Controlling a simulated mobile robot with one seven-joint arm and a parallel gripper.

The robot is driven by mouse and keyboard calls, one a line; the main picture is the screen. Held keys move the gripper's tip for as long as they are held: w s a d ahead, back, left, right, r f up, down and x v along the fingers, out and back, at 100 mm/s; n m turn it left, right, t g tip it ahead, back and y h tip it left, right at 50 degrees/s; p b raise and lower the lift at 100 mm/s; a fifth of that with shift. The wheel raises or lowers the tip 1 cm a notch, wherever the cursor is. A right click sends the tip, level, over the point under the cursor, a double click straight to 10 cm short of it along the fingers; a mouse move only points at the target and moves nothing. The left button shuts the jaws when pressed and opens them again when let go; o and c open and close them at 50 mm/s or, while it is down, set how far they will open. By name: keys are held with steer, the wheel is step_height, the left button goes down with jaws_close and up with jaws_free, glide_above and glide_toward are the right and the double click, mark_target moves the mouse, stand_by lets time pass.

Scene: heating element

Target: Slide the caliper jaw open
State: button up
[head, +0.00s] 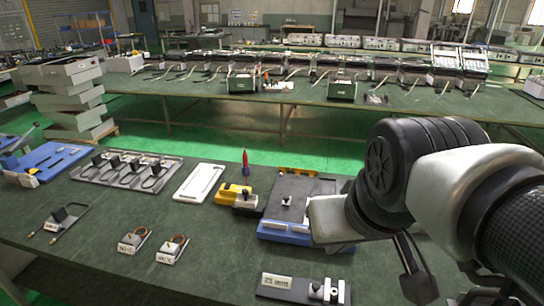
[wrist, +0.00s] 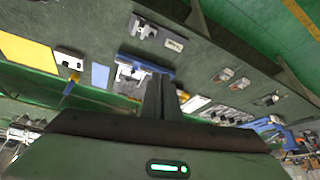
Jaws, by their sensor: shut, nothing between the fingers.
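A dark flat plate with a white label and metal blocks with a black knob, likely the caliper (head: 275,284), lies at the front edge of the bench in the head view. It also seems to show at the top of the wrist view (wrist: 145,30). Its jaw gap is too small to make out. My gripper (wrist: 158,92) is shut and empty in the wrist view, its fingers together, apart from the plate. In the head view my arm reaches in from the right, above the bench; the fingertips cannot be made out there.
A blue-based fixture with a dark top (head: 300,195) and a yellow block (head: 228,193) stand mid-bench beside my arm. Two small coil blocks (head: 133,240) sit to the left, with a white tray (head: 199,183) behind. Bare green bench (head: 205,275) lies left of the plate.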

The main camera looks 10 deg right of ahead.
steer(key=o, duration=0.3)
steer(key=shift+w, duration=0.15)
steer(key=o, duration=0.5)
steer(key=w+f+m, duration=0.1)
steer(key=m, duration=0.1)
steer(key=w+f+m+g, duration=0.1)
steer(key=w+m, duration=0.1)
steer(key=w+f+m+b, duration=0.1)
steer(key=w, duration=0.1)
steer(key=shift+f+m+g+y, duration=0.1)
steer(key=shift+m+g+y, duration=0.3)
steer(key=shift+c, duration=0.2)
steer(key=m+g+b, duration=0.2)
steer(key=m+g, duration=0.2)
steer(key=m, duration=1.2)
glide_above(316, 285)
step_height(316, 285, down, 17)
steer(key=shift+h, duration=0.4)
step_height(316, 285, down, 17)
steer(key=shift+r+b, duration=0.2)
steer(key=shift+b, duration=0.25)
jaws_close()
